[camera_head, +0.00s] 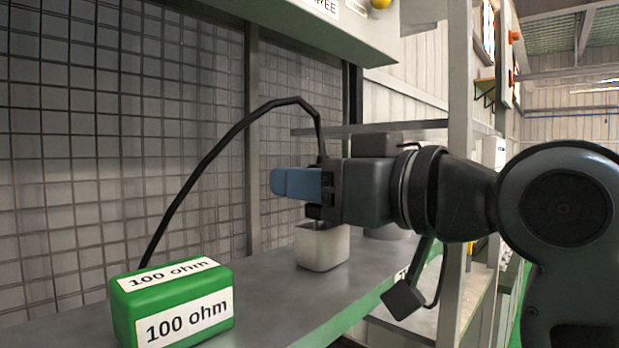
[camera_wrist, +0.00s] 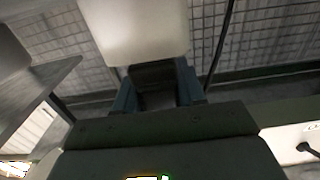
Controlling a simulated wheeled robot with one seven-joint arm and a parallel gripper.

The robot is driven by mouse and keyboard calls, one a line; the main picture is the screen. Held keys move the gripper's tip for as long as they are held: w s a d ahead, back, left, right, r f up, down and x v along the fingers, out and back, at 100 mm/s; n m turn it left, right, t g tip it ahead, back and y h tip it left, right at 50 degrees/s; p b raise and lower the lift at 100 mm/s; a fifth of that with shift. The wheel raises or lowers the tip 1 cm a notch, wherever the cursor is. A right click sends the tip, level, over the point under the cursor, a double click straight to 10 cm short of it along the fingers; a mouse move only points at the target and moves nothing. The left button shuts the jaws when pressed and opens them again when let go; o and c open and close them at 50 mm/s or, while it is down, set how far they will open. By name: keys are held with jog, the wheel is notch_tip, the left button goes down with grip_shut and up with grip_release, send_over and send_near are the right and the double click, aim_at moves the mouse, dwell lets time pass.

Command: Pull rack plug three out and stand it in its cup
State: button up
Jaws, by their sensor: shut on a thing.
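My gripper (camera_head: 297,183) reaches in from the right in the head view, its blue fingers shut on a black plug (camera_head: 315,212). A black cable (camera_head: 235,128) arches from the plug to behind a green box on the left. A pale cup (camera_head: 322,248) stands on the grey shelf directly below the plug. The plug's lower end is at the cup's rim; I cannot tell how far inside it is. In the wrist view the dark plug (camera_wrist: 153,75) shows between the fingers, against the cup (camera_wrist: 135,30). The fingers hide much of the plug.
A green "100 ohm" box (camera_head: 172,303) sits on the grey shelf (camera_head: 270,290) at front left. A label ending in "REE" (camera_head: 322,6) is on the panel overhead. A black block (camera_head: 403,300) is below my arm, beside the shelf edge. A mesh wall (camera_head: 120,130) stands behind.

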jog(key=shift+f+b, duration=0.8)
jog(key=shift+f, duration=0.45)
jog(key=o, duration=1.1)
jog(key=shift+o, duration=0.2)
jog(key=shift+d, duration=0.1)
jog(key=v, duration=0.7)
jog(key=shift+s+d+b, duration=0.25)
jog(key=shift+b, duration=0.1)
